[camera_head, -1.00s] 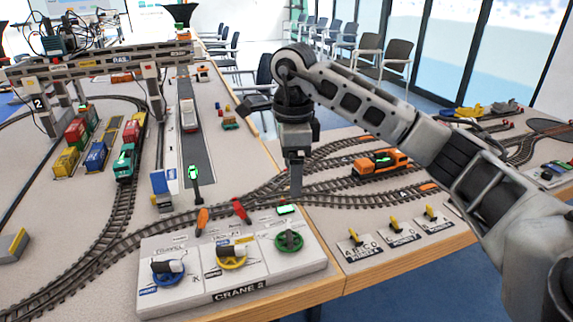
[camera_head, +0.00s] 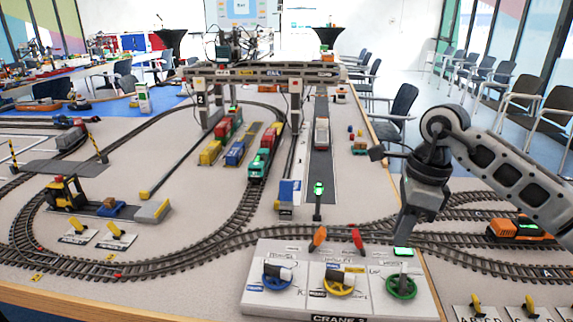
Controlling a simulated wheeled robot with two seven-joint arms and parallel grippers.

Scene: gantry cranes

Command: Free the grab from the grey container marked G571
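The gantry crane (camera_head: 262,73), marked RAIL, spans the tracks and the road at the back. I cannot make out the grab or a grey container marked G571 at this size. My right gripper (camera_head: 402,236) points down by the panel's back right corner, near a small green-lit display (camera_head: 403,252). Its fingers are too small to judge. My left gripper is out of view.
A green locomotive (camera_head: 261,165) stands on the track below the crane, beside coloured containers (camera_head: 234,152). A light-coloured truck (camera_head: 321,132) is on the road. A signal post with a green light (camera_head: 318,189) stands behind the panel. An orange locomotive (camera_head: 517,229) is at right.

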